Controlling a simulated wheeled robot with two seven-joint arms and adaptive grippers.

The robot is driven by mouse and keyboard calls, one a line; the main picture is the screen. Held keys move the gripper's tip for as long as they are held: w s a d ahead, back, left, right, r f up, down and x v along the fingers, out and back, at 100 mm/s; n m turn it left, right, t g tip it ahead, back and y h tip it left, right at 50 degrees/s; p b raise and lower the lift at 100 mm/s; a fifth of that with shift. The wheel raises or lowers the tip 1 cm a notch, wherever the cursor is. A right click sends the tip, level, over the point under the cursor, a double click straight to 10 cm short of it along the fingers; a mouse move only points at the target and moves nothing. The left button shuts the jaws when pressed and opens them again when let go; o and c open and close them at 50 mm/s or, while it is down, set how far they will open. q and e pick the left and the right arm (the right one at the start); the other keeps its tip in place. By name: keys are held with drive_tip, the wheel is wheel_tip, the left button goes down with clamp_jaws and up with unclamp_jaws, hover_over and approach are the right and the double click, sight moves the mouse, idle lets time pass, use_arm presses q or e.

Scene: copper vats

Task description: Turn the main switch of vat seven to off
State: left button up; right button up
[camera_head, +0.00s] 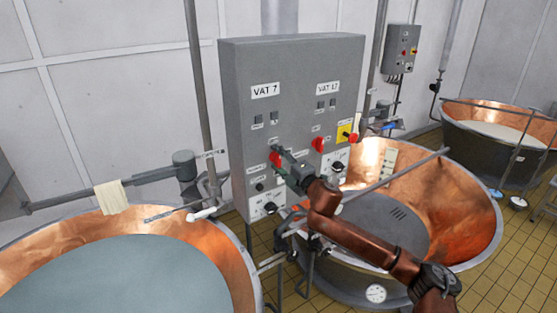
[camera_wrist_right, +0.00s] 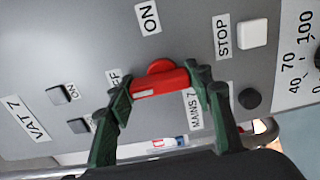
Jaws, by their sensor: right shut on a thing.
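The grey control box (camera_head: 290,60) carries a VAT 7 label on its left half and a second vat label on its right half. The red main switch of vat seven (camera_wrist_right: 160,80) has a MAINS 7 label beside it, with ON and a partly hidden OFF label around it. My right gripper (camera_head: 278,160) reaches the box from the lower right. In the right wrist view its green fingers (camera_wrist_right: 160,95) are closed on either side of the red switch handle. In the head view the gripper partly covers this switch (camera_head: 274,158). My left gripper is not in view.
Copper vats stand at the lower left (camera_head: 235,262), below the box (camera_head: 470,195) and at the right (camera_head: 540,120). A white STOP button (camera_wrist_right: 253,33) sits near the fingers.

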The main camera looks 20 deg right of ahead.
drive_tip(key=o, duration=1.2)
drive_tip(key=shift+c, duration=0.2)
drive_tip(key=shift+s, duration=0.2)
drive_tip(key=s+d, duration=0.1)
drive_tip(key=s, duration=1)
drive_tip(key=shift+s+d, duration=0.25)
drive_tip(key=shift+d, duration=0.1)
